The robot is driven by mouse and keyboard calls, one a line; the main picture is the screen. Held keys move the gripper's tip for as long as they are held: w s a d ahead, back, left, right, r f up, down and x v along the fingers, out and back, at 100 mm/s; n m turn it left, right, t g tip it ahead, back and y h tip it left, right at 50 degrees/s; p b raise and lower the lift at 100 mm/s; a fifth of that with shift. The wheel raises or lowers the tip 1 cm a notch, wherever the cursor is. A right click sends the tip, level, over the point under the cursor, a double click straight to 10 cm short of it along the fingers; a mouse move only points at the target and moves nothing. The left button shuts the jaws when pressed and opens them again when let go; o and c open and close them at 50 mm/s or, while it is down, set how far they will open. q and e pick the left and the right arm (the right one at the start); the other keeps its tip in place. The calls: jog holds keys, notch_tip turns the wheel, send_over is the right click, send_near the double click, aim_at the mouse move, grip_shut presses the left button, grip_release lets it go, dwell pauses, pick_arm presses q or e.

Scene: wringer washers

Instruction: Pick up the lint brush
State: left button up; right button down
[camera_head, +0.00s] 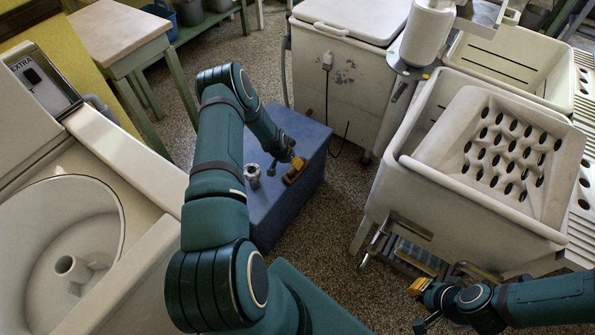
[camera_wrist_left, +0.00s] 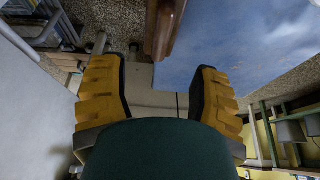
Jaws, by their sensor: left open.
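A brown wooden piece, which looks like the lint brush (camera_wrist_left: 165,25), lies at the edge of the blue surface (camera_wrist_left: 240,45) in the left wrist view, beyond my left fingertips. My left gripper (camera_wrist_left: 156,88) is open, its yellow-and-black fingers wide apart with nothing between them. In the head view my left arm reaches over the blue box (camera_head: 285,212). The left hand is small there, by a brown and yellow patch that I cannot clearly split into brush and finger. My right gripper (camera_head: 419,304) is at the lower right, open and empty, in front of the white tub.
A small metal piece (camera_head: 252,175) stands on the blue box. A washer with a round drum (camera_head: 65,235) is at left. A lidded white cabinet (camera_head: 335,75) stands behind the box. A tub with a perforated board (camera_head: 510,150) is at right. Speckled floor is bare between.

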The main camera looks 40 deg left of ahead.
aim_at(293, 169)
pick_arm(q)
jog(key=b+x, duration=0.1)
jog(key=x, duration=0.4)
jog(key=shift+f, duration=0.3)
jog(key=shift+w+b+x, duration=0.1)
jog(key=shift+b+x, duration=0.4)
jog(key=shift+x, duration=0.8)
jog(key=shift+w+b+x, duration=0.15)
jog(key=shift+b+x, duration=0.3)
jog(key=shift+x, duration=0.8)
jog(key=shift+o, duration=0.2)
jog(key=shift+a+r, duration=0.1)
jog(key=shift+a, duration=0.05)
grip_shut()
